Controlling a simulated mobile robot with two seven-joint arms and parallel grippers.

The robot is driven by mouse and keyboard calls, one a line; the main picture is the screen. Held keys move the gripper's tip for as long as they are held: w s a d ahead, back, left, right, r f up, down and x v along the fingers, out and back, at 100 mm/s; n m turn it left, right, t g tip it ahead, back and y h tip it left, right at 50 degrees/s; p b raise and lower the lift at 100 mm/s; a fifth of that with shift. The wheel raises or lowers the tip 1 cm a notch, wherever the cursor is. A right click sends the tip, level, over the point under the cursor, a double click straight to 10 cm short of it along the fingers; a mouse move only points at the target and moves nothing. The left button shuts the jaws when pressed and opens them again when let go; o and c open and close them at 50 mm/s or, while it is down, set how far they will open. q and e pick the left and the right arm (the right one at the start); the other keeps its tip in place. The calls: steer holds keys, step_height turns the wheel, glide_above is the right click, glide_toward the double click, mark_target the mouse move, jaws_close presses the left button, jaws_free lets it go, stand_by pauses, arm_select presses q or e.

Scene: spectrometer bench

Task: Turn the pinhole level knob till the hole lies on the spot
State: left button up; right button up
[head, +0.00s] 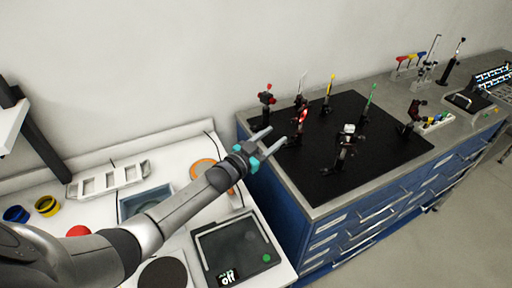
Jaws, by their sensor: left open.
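My left gripper (277,138) is open and empty. It hangs at the left edge of the black optics board (390,148), with its fingers pointing right toward the mounts. Several small post mounts stand on the board. A mount with red on it (302,118) is just beyond the fingertips, and a red-topped mount (267,93) stands behind. A dark mount with a white top (347,132) stands near the front. A yellow-tipped post (330,84) and a green-tipped post (371,95) stand farther back. I cannot tell which mount carries the pinhole; its level knob, hole and the spot are too small to make out.
The blue drawer cabinet (340,235) carries the board. More posts (428,66) and a grey box (468,102) stand at its right. The white bench at left holds a rack (108,180), a blue tray (128,207) and a dark panel (225,243). The board's front right is clear.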

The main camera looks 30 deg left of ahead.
arm_select(q)
steer(key=v, duration=0.7)
stand_by(0.5)
